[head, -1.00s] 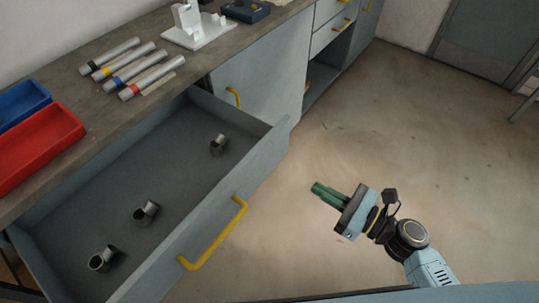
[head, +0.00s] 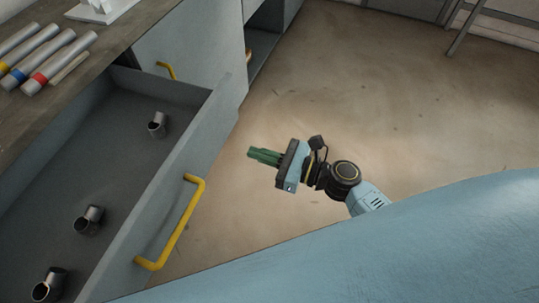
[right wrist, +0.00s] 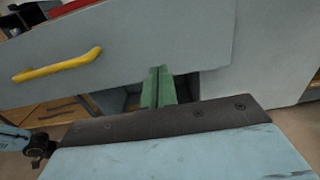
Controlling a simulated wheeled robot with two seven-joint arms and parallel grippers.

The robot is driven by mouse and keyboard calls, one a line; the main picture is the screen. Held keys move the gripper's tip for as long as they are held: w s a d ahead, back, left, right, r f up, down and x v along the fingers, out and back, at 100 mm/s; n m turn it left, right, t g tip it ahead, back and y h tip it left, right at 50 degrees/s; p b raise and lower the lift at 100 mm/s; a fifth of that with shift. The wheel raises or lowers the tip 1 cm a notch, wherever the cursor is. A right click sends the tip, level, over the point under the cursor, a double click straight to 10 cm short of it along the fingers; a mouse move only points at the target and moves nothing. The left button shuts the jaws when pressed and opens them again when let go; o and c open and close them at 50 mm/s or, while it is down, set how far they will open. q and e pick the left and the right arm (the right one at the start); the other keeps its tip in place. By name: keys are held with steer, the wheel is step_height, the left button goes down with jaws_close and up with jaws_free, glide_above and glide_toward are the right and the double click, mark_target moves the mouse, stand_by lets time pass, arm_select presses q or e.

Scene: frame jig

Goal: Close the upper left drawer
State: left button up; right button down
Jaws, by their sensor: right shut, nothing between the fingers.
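The open grey drawer (head: 122,262) is pulled well out from under the worktop at the left of the head view. Its front carries a yellow bar handle (head: 178,225). Three metal elbow fittings lie inside, one of them near the far end (head: 158,124). My right gripper (head: 251,154) has green fingers, shut and empty, pointing at the drawer front from the floor side, apart from it. In the right wrist view the fingers (right wrist: 158,72) point at the drawer front (right wrist: 135,40), right of its yellow handle (right wrist: 58,66). My left gripper does not show.
The worktop (head: 75,95) holds banded tubes (head: 38,52) and a white stand (head: 100,8). A closed cabinet front with a yellow handle (head: 166,70) stands beyond the drawer. The floor (head: 400,110) right of the drawer is clear. A metal leg (head: 466,28) stands at the far right.

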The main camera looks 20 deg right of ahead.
mark_target(213, 140)
steer(key=x, duration=0.9)
